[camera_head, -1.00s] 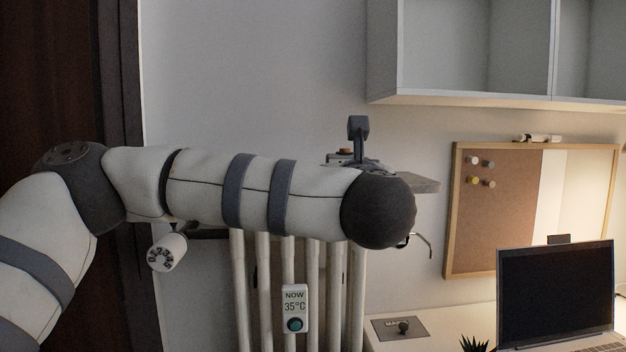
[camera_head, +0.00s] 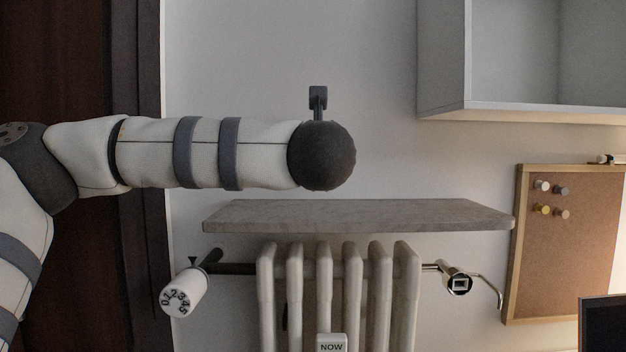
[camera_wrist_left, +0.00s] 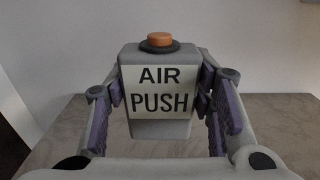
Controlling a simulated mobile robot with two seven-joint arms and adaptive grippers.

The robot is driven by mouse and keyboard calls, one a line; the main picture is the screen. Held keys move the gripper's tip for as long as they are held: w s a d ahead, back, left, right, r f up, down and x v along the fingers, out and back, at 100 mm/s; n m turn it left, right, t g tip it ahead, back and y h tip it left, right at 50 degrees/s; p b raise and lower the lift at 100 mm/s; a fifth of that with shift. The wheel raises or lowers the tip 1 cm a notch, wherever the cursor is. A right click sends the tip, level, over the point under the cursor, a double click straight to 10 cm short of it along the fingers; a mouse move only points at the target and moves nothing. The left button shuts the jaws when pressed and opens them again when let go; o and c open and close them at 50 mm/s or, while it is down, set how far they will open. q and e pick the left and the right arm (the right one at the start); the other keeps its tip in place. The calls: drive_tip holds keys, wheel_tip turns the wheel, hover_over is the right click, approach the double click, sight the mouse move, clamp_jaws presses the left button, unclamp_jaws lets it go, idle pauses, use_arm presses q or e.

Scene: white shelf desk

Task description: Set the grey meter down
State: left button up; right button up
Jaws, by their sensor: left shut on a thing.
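The grey meter (camera_wrist_left: 160,128) shows in the left wrist view, upright, with an "AIR PUSH" label and an orange button on top. My left gripper (camera_wrist_left: 161,92) is shut on it, one finger at each side. The stone-grey wall shelf (camera_head: 350,215) lies above the radiator in the head view, its top clear where I see it. Its top also shows behind and below the meter in the wrist view (camera_wrist_left: 75,122). I cannot tell whether the meter touches it. In the head view my left wrist is above the shelf and hides the meter and fingers. My right gripper is out of view.
Below the shelf is a white radiator (camera_head: 295,300) with a numbered dial valve (camera_head: 183,293) at left and a pipe fitting (camera_head: 458,284) at right. A white "NOW" display (camera_head: 331,344) hangs on it. A wall cabinet (camera_head: 520,108) and corkboard (camera_head: 566,260) are at right.

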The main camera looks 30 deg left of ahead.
use_arm(q)
drive_tip(key=shift+w+a+f, duration=0.1)
drive_tip(key=shift+a+f, duration=0.2)
drive_tip(key=shift+f, duration=0.1)
drive_tip(key=shift+w+a+f, duration=0.1)
drive_tip(key=shift+a+f, duration=0.1)
drive_tip(key=shift+f, duration=0.8)
drive_tip(key=shift+w+a+f, duration=0.1)
drive_tip(key=shift+a+f, duration=0.1)
drive_tip(key=shift+f, duration=0.8)
drive_tip(key=shift+s+f, duration=0.1)
drive_tip(key=o, duration=1.2)
